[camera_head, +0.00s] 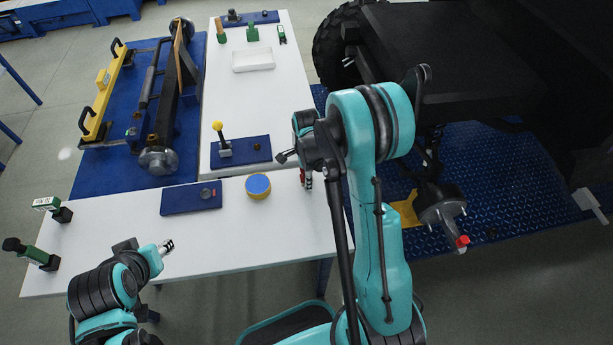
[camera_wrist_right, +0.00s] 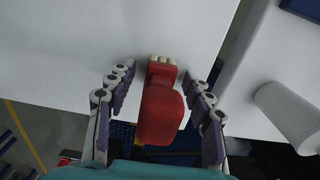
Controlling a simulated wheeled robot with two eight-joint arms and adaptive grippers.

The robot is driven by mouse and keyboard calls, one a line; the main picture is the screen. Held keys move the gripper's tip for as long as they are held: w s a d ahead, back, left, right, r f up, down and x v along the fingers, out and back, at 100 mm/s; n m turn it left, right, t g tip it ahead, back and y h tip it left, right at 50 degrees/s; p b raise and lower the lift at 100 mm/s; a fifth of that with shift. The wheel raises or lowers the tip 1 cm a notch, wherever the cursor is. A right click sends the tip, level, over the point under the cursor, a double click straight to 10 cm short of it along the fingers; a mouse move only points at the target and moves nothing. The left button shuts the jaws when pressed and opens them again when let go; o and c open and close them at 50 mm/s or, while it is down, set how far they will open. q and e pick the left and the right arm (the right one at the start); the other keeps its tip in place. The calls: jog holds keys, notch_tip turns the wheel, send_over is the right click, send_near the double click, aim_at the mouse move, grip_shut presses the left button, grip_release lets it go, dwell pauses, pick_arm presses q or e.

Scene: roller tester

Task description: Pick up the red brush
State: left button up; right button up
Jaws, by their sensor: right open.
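The red brush (camera_wrist_right: 159,112) is in the middle of the right wrist view, with pale bristles at its far end. My right gripper (camera_wrist_right: 160,75) is open, its purple-padded fingers on either side of the brush, with small gaps visible. In the head view, a small red piece of the brush (camera_head: 308,182) shows at the white table's right edge; my right arm hides most of it. My left gripper (camera_head: 167,246) is over the front left of the table; its jaw state is too small to tell.
A second blue tray (camera_head: 240,152) with a yellow-knobbed lever lies behind. A white cylinder (camera_wrist_right: 288,112) is right of the brush in the wrist view.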

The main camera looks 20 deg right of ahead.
grip_shut()
jog(key=shift+r, duration=0.1)
notch_tip(320, 180, up, 4)
jog(key=shift+r+p, duration=0.25)
jog(key=shift+p, duration=0.8)
jog(key=s+a+r+p, duration=0.1)
jog(key=s+r+p, duration=0.1)
jog(key=s+r, duration=0.4)
jog(key=s, duration=0.5)
jog(key=shift+s+a+r+p, duration=0.15)
jog(key=shift+s+a+p, duration=0.15)
jog(key=shift+s, duration=0.05)
